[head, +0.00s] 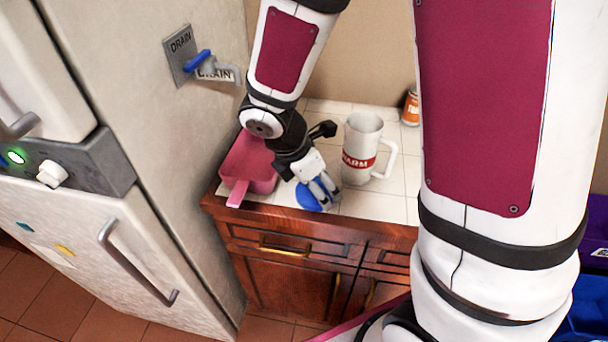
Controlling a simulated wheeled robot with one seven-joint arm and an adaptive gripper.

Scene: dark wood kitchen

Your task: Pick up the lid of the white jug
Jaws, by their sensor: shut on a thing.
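The white jug (356,153) stands upright on the tiled counter, with a red band reading "ARM" in the part I see and a handle on its right. Its top looks open, with no lid on it. My gripper (326,194) points down at the counter's front edge, left of and in front of the jug. It is shut on a blue rounded piece (308,198), which may be the lid. The fingers hide part of this piece, and I cannot tell whether it touches the counter.
A pink box-like container (249,163) with a handle sits left of my gripper, close to it. An orange can (411,107) stands at the back. A grey appliance (190,130) with a blue-handled drain tap (198,61) borders the counter's left. Bare tiles (385,205) lie in front of the jug.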

